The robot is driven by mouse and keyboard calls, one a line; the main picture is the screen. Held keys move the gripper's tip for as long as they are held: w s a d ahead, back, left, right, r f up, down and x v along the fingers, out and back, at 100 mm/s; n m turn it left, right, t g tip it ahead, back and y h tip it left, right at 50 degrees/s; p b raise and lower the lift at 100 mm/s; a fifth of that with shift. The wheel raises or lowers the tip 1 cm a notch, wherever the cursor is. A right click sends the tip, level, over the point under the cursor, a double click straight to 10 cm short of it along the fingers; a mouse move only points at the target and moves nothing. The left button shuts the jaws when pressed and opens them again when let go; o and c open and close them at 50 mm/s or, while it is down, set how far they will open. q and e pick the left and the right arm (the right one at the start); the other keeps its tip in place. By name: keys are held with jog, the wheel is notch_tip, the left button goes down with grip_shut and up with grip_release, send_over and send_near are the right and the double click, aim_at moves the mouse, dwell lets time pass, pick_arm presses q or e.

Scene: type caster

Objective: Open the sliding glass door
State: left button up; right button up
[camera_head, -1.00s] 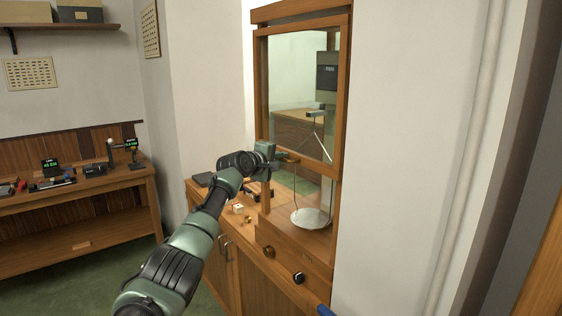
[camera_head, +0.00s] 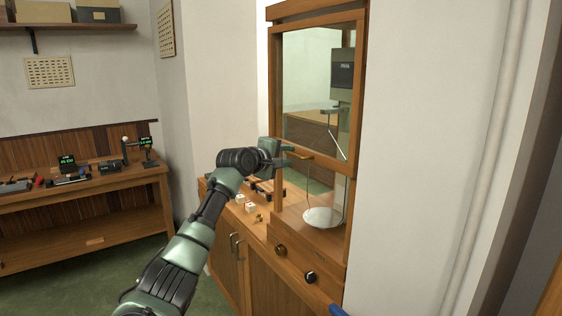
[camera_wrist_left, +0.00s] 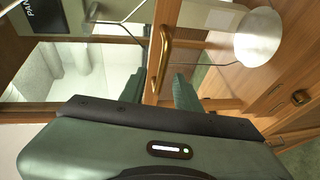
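The sliding glass door (camera_head: 314,85) is a wood-framed sash on a wooden case. Its bottom rail stands above the case's floor, with a gap below it. A brass handle (camera_wrist_left: 165,58) on the lower rail shows in the left wrist view. My left gripper (camera_head: 288,154) is at the handle's height in front of the rail. In the left wrist view its two fingers (camera_wrist_left: 158,90) stand apart, with the handle seen between and just beyond them. I cannot tell whether they touch it. A white pan (camera_head: 324,217) shows inside, below the door. My right gripper is out of view.
The case stands on a wooden cabinet (camera_head: 290,286) with two round knobs in front. Small dice-like blocks (camera_head: 246,203) lie left of the case. A wall (camera_head: 430,150) stands close on the right. A bench (camera_head: 90,190) is far left; green floor is clear between.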

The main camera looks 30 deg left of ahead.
pick_arm(q)
jog(key=shift+s+r+b, duration=0.2)
jog(key=shift+s+b, duration=0.1)
jog(key=shift+s, duration=0.55)
jog(key=shift+s+r+b, duration=0.2)
jog(key=shift+s+b, duration=0.05)
jog(key=shift+s, duration=0.55)
jog(key=shift+f, duration=0.1)
